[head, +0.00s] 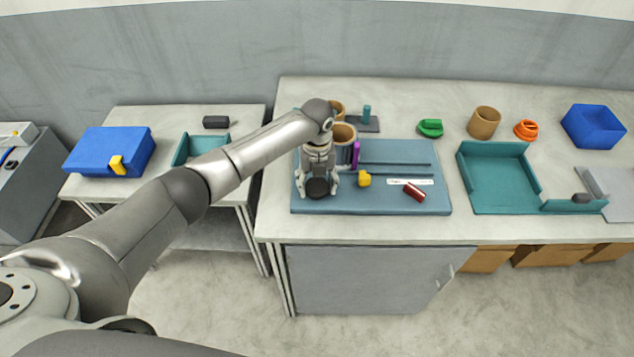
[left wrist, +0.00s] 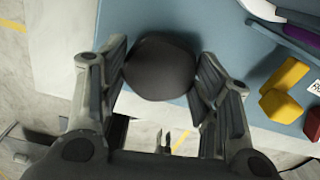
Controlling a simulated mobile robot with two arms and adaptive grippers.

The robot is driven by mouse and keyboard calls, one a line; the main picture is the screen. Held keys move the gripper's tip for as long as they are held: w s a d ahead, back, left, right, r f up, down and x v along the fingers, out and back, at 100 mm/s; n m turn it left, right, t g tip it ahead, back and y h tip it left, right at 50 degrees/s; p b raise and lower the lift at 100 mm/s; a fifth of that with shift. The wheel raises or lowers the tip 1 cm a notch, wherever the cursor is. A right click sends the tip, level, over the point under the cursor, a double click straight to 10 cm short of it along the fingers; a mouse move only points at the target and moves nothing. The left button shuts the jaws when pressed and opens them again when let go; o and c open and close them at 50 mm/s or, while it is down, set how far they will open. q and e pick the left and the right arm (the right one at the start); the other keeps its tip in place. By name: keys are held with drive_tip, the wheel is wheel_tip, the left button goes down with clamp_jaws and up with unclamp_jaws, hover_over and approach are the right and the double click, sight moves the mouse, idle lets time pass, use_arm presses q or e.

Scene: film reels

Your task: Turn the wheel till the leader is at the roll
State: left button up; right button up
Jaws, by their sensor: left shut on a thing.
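A dark round knob (head: 318,188), which I take to be the wheel, is at the front left of a blue-grey board (head: 430,205). My left gripper (head: 320,182) is over it from above. In the left wrist view the dark knob (left wrist: 160,68) sits between both fingers of the left gripper (left wrist: 162,75), touching them. Tan rolls (head: 343,133) stand behind the gripper, partly hidden by my arm. A purple piece (head: 356,153) is beside them. A white labelled strip (head: 410,182) lies on the board. I cannot make out the leader. My right gripper is not seen.
On the board are a yellow block (head: 364,179), a red block (head: 414,192) and dark rails (head: 395,165). A teal tray (head: 497,190) is to the right. Behind are a green piece (head: 430,128), a tan cup (head: 484,122) and an orange piece (head: 526,130).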

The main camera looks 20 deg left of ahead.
sight(317, 185)
use_arm(q)
drive_tip(key=shift+w+r, duration=0.1)
drive_tip(key=o, duration=1)
wheel_tip(317, 185, up, 12)
idle(0.5)
